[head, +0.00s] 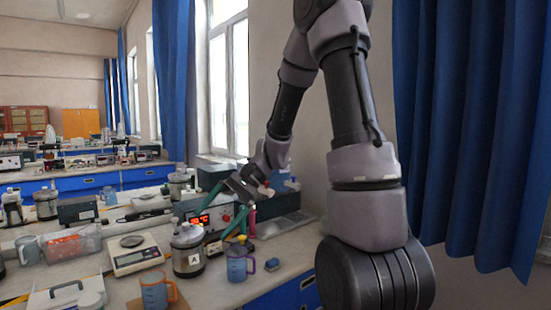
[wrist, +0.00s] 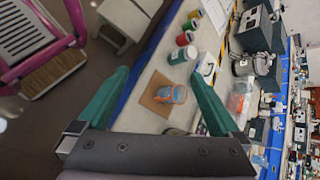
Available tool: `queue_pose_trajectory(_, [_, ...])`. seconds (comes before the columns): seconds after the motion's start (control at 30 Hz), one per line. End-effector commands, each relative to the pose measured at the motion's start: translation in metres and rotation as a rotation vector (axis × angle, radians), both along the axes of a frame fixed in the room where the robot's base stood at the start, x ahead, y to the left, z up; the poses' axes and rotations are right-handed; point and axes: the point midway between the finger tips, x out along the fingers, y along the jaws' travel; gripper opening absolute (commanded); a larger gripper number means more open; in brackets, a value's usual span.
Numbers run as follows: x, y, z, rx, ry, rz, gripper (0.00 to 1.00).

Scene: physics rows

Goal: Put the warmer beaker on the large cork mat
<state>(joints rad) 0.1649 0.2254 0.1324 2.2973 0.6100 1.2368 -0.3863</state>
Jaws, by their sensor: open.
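A blue beaker with a purple handle (head: 238,262) stands on the bench in the head view, below my gripper. A second blue beaker with orange (head: 157,290) stands at the bottom edge. In the wrist view, a blue and orange beaker (wrist: 166,95) stands on a brown cork-coloured mat (wrist: 150,100). I cannot tell its size class or which beaker is warmer. My gripper (head: 220,212) has teal fingers spread apart, in the air above the bench. It also shows in the wrist view (wrist: 158,102), open and empty, with the mat and beaker seen beyond its fingers.
A steel vessel labelled A (head: 188,262) and a device with a red display (head: 200,218) stand close to my gripper. A scale (head: 137,257) and a clear box (head: 72,243) stand left. Several jars (wrist: 183,55) line the bench. A pink-framed seat (wrist: 40,45) stands beside it.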

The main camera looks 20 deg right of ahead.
Motion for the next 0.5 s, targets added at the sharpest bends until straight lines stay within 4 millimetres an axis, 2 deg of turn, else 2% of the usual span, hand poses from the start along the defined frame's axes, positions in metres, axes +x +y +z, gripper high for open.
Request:
queue_pose_trajectory(0.03, [-0.009,-0.006,0.017,-0.056,-0.061,0.021,1.00])
queue_pose_trajectory(0.1, [-0.022,-0.015,0.035,-0.137,-0.138,0.045,1.00])
queue_pose_trajectory(0.5, [-0.092,-0.080,0.128,-0.548,-0.606,0.064,1.00])
